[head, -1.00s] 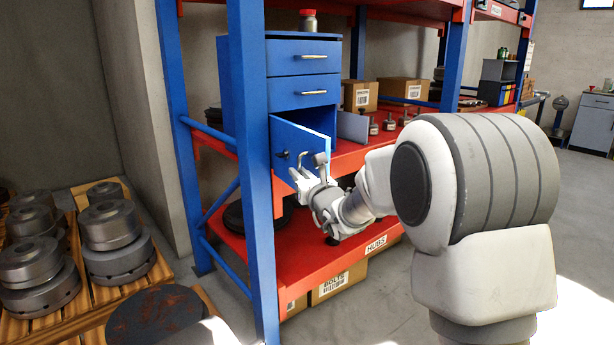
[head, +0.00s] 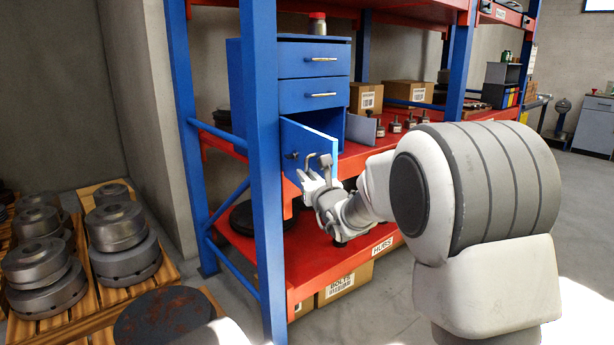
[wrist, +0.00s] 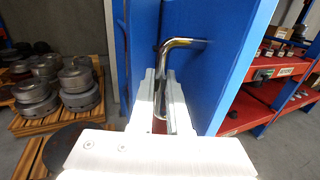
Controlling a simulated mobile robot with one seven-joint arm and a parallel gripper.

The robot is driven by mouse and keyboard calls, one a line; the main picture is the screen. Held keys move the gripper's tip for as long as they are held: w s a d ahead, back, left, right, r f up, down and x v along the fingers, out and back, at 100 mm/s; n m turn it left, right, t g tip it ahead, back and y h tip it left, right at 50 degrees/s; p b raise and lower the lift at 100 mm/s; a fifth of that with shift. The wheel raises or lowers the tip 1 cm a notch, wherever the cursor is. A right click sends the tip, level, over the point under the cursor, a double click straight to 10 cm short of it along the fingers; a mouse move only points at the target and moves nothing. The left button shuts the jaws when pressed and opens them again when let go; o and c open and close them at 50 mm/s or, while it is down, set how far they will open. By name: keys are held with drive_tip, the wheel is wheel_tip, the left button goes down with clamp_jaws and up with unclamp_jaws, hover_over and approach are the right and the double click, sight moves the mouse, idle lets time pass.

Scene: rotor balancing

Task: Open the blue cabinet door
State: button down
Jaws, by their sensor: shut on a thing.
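The blue cabinet (head: 298,58) stands on the red shelf, with two drawers above a lower compartment. Its blue door (head: 306,145) is swung partly open, showing some of the dark blue inside. My gripper (head: 316,179) is at the door's outer face, near its free edge. In the wrist view my gripper (wrist: 163,105) is shut on the silver bar handle (wrist: 180,43). The handle's bent top shows above the fingers; its lower part is partly hidden between them. The handle (head: 326,160) also shows in the head view. The door (wrist: 205,85) fills the middle of the wrist view.
A blue rack upright (head: 262,170) stands just left of the door. A grey panel (head: 361,129) and cardboard boxes (head: 366,97) are right of the compartment. A red-capped jar (head: 317,23) tops the cabinet. Metal rotors (head: 118,240) sit on pallets at left. Grey floor is open at right.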

drive_tip(key=c, duration=1.2)
unclamp_jaws()
drive_tip(key=shift+o, duration=0.2)
drive_tip(key=p+v, duration=0.3)
drive_tip(key=v, duration=1.4)
drive_tip(key=shift+s, duration=0.2)
